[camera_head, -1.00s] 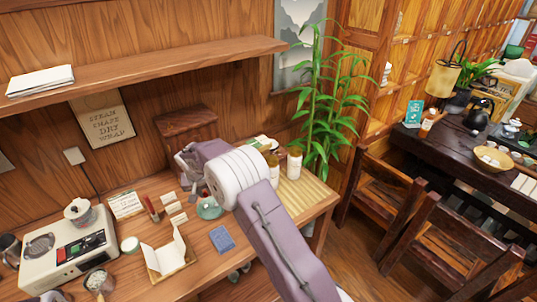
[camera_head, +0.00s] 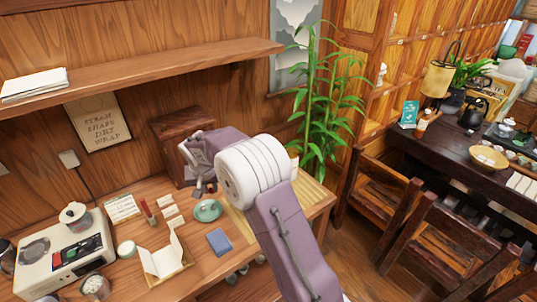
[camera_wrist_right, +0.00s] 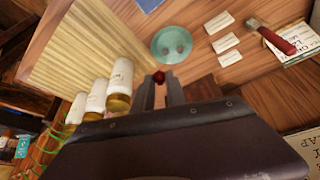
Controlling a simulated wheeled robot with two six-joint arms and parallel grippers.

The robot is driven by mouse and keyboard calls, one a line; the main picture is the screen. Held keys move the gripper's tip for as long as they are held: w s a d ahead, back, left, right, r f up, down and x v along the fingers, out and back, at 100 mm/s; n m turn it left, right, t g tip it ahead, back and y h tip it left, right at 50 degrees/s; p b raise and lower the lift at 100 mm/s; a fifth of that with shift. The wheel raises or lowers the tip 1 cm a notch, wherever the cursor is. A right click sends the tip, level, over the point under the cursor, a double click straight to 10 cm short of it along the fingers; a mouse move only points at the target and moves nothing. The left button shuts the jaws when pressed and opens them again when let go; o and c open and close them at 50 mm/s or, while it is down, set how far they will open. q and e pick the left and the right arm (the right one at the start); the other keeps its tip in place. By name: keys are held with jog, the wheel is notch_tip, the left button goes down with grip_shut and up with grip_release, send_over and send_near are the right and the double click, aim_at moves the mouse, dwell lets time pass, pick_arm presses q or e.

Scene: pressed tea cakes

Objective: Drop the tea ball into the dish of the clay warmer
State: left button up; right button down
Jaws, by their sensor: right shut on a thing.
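My right gripper (camera_head: 203,188) reaches in over the back of the wooden desk, in front of a brown wooden box. In the right wrist view its fingers (camera_wrist_right: 160,92) are shut on a small dark red ball (camera_wrist_right: 158,77), which looks like the tea ball. A round green dish (camera_head: 205,217) sits on the desk just nearer than the gripper. It also shows in the right wrist view (camera_wrist_right: 157,57), with two round spots inside, apart from the ball. I cannot make out a separate clay warmer. My left gripper is not in view.
The brown box (camera_head: 184,132) stands behind the gripper. Small pale blocks (camera_wrist_right: 219,22), a blue packet (camera_head: 219,242), an open white wrapper (camera_head: 163,262) and a cream appliance (camera_head: 85,250) crowd the desk.

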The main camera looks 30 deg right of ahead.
jog(key=s+f+n+y, duration=0.1)
jog(key=s+f+n, duration=0.1)
jog(key=s, duration=0.5)
jog(key=s+f+n, duration=0.2)
jog(key=s+f, duration=0.1)
jog(key=s, duration=0.5)
jog(key=shift+s+a+y, duration=0.25)
jog(key=shift+a+y, duration=0.1)
jog(key=shift+y, duration=0.05)
